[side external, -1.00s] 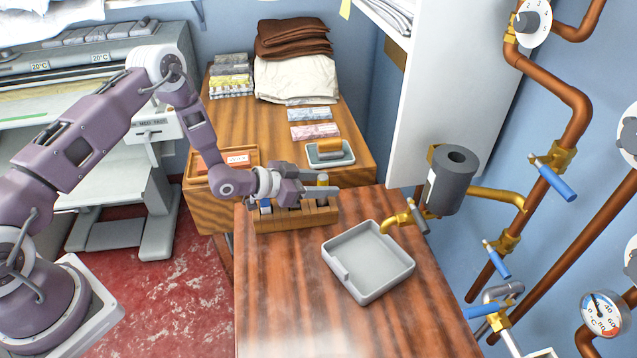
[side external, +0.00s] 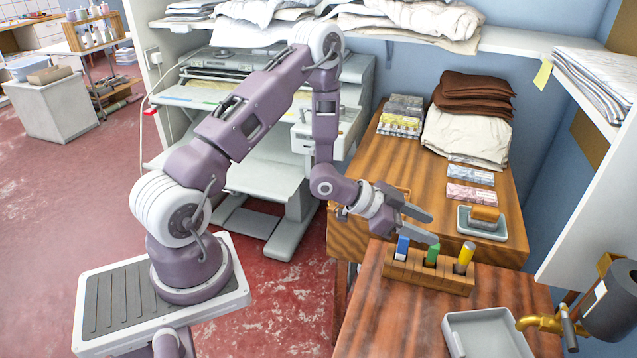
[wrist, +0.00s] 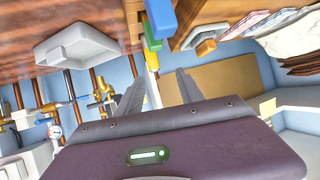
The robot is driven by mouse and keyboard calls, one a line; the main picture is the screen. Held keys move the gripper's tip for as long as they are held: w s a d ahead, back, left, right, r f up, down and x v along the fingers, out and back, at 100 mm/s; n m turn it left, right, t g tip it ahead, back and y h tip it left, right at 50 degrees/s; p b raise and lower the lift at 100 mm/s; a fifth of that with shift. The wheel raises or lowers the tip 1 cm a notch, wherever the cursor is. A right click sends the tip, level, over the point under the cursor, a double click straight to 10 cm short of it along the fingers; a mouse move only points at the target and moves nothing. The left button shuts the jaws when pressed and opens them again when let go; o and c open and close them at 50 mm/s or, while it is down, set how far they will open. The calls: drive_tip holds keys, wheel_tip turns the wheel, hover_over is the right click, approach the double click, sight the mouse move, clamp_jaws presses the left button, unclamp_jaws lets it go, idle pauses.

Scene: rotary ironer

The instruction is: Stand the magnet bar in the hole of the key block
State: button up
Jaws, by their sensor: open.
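A wooden block (side external: 425,280) with a row of slots stands on the table. A blue bar (side external: 402,247), a green bar (side external: 432,256) and a yellow bar (side external: 464,257) stand in it; the yellow one leans slightly. Nothing is labelled, so I cannot tell which is the magnet bar, or whether this block is the key block. My gripper (side external: 432,227) is open and empty above and behind the block, one finger overlapping the green bar's top in view. In the wrist view, the yellow bar (wrist: 152,62) shows just ahead of my open fingers (wrist: 157,90).
A grey tray (side external: 488,335) lies right of the block, beside a brass tap (side external: 540,323) and a dark grey cylinder (side external: 610,300) on the wall. A small dish (side external: 483,226) with a tan roll, and folded cloths (side external: 467,135), are on the cabinet behind.

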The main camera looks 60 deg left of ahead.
drive_tip(key=s+a+r+n+g+y, duration=0.1)
drive_tip(key=s+a+r+y, duration=0.2)
drive_tip(key=r, duration=0.6)
drive_tip(key=s+a+r+n+g+y, duration=0.15)
drive_tip(key=s+r+y, duration=0.3)
drive_tip(key=r, duration=0.45)
drive_tip(key=s+d+r+n+g+h, duration=0.1)
drive_tip(key=s+d+r+n, duration=0.1)
drive_tip(key=s, duration=0.9)
drive_tip(key=s+d+r+n+g+h, duration=0.1)
drive_tip(key=s+d+r+n+g, duration=0.1)
drive_tip(key=s, duration=1)
drive_tip(key=shift+d+r, duration=0.65)
drive_tip(key=shift+d, duration=0.25)
